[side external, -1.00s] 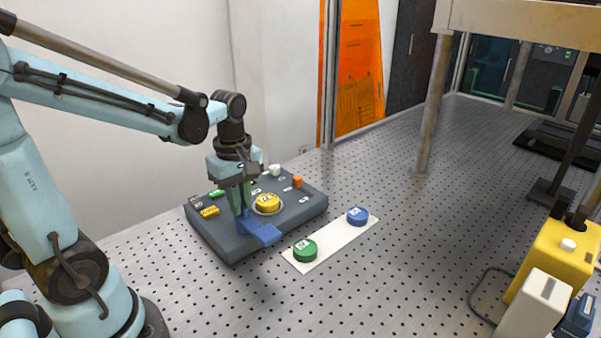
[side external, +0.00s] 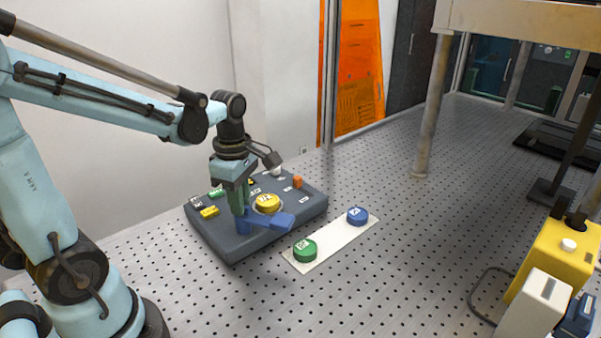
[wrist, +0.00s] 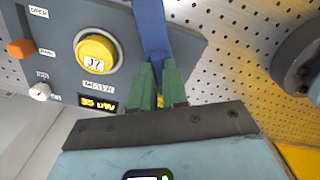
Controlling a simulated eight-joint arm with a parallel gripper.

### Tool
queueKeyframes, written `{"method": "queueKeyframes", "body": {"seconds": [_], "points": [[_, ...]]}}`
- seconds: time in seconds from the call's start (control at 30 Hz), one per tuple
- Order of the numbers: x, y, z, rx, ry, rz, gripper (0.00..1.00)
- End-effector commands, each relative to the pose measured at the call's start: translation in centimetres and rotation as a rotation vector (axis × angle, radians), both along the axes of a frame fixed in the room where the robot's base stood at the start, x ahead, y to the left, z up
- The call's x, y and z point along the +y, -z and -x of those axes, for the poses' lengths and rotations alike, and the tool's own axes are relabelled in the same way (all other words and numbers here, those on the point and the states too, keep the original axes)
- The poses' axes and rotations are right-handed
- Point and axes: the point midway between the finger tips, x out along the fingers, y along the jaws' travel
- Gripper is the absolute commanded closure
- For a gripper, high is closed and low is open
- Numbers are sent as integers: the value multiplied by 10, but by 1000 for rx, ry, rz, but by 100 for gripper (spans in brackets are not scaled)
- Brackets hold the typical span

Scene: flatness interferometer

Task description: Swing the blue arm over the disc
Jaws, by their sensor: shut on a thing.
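The blue arm (side external: 276,222) stands at the front of the dark grey unit (side external: 232,254), its wide end pointing right past the front of the yellow disc (side external: 267,203). The disc sits in a ring on the unit and is uncovered. My gripper (side external: 240,215), with green fingers, is shut on the blue arm near its pivot end. In the wrist view the fingers (wrist: 158,76) close around the blue arm (wrist: 152,28). The yellow disc (wrist: 95,52), with a white label, lies to the left of the arm there, apart from it. The pivot is mostly hidden by the fingers.
A white strip (side external: 326,244) in front of the unit bears a green disc (side external: 305,250) and a blue disc (side external: 358,215). The unit has an orange switch (side external: 297,182) and a white knob (wrist: 40,91).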

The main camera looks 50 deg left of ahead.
Motion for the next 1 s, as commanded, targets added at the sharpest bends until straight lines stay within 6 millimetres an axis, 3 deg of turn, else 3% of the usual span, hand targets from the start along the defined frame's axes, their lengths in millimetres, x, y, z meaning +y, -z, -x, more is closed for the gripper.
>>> {"method": "queueKeyframes", "body": {"seconds": [1.0], "points": [[-2,0,1,0,-930,1,100]]}}
